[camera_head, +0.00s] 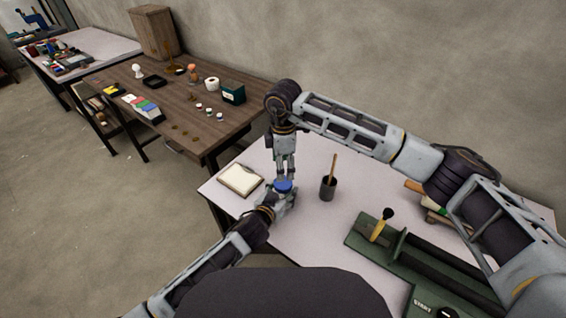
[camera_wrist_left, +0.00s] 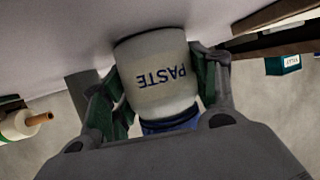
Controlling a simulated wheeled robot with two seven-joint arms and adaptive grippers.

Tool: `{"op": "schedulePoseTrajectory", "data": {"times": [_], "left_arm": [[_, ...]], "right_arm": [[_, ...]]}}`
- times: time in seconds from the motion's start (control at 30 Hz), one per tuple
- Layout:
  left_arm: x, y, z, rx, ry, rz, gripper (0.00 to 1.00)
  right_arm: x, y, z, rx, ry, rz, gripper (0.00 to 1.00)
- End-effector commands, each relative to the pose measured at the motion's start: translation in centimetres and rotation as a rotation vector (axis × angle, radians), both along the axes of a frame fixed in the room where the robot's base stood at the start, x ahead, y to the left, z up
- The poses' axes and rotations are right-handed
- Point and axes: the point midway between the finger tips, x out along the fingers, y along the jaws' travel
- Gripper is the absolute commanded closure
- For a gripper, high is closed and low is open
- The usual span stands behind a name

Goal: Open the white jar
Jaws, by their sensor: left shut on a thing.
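The white jar (camera_wrist_left: 155,55), marked PASTE, sits between the green-padded fingers of my left gripper (camera_wrist_left: 158,82) in the left wrist view. My left gripper (camera_head: 277,202) is shut on it near the left part of the white table. The blue lid (camera_head: 283,186) is on top of the jar in the head view; it also shows at the jar's lower end in the left wrist view (camera_wrist_left: 170,124). My right gripper (camera_head: 285,174) points down from above, its fingertips right at the lid. Whether they grip the lid is too small to tell. Most of the jar is hidden in the head view.
On the white table (camera_head: 310,228), a cream-coloured pad (camera_head: 240,179) lies left of the jar. A dark cup (camera_head: 328,188) with a wooden stick stands to the right. A green device (camera_head: 420,265) fills the right front. A brown table (camera_head: 175,95) stands behind left.

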Motion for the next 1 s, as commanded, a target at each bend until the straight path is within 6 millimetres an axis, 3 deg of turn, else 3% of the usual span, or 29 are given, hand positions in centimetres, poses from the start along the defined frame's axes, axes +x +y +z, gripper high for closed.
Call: {"op": "schedulePoseTrajectory", "data": {"times": [0.6,1.0], "left_arm": [[-0.1,0.0,-0.1,0.0,0.002,0.0,1.0],[-0.1,0.0,-0.1,0.0,0.002,0.0,1.0]], "right_arm": [[0.0,0.0,-6.3,0.0,0.002,-0.001,0.36],[0.0,0.0,-7.2,0.0,-0.001,0.0,0.36]]}}
